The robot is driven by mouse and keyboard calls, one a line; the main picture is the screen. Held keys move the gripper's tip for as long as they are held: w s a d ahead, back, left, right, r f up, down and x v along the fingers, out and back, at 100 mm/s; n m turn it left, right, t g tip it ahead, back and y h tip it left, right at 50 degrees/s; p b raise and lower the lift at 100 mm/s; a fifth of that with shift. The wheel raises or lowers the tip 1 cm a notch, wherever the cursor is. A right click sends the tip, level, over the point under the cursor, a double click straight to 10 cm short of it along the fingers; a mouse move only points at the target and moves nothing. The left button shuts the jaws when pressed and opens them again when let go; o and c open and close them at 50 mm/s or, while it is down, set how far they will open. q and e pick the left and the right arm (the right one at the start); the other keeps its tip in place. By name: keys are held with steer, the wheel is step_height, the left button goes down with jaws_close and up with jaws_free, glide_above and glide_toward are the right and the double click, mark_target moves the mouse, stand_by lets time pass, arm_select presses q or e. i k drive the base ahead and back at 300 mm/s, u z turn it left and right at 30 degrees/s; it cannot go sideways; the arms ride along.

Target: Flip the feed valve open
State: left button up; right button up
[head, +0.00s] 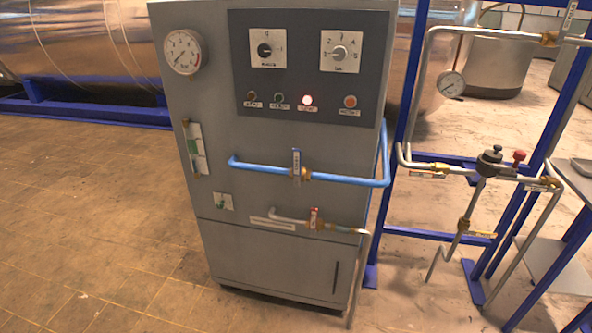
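No label readable here names the feed valve, so I cannot tell which valve it is. On the grey cabinet's front, a brass valve with a blue lever (296,162) sits on a horizontal blue pipe (345,180). Its lever stands upright, across the pipe. Below it, a valve with a short red lever (313,217) sits on a thin metal pipe (290,217); that lever also points up, across the pipe. On the right rack are more brass valves, including one with a reddish handle (428,174) and one with a yellowish handle (480,234). Neither of my grippers is in view.
A blue frame with pipes and another gauge (451,84) stands at right. The tiled floor (90,220) at left is clear.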

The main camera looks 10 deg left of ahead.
mark_target(296, 152)
steer(key=u, duration=1.6)
steer(key=i, duration=0.65)
steer(key=z, duration=2.85)
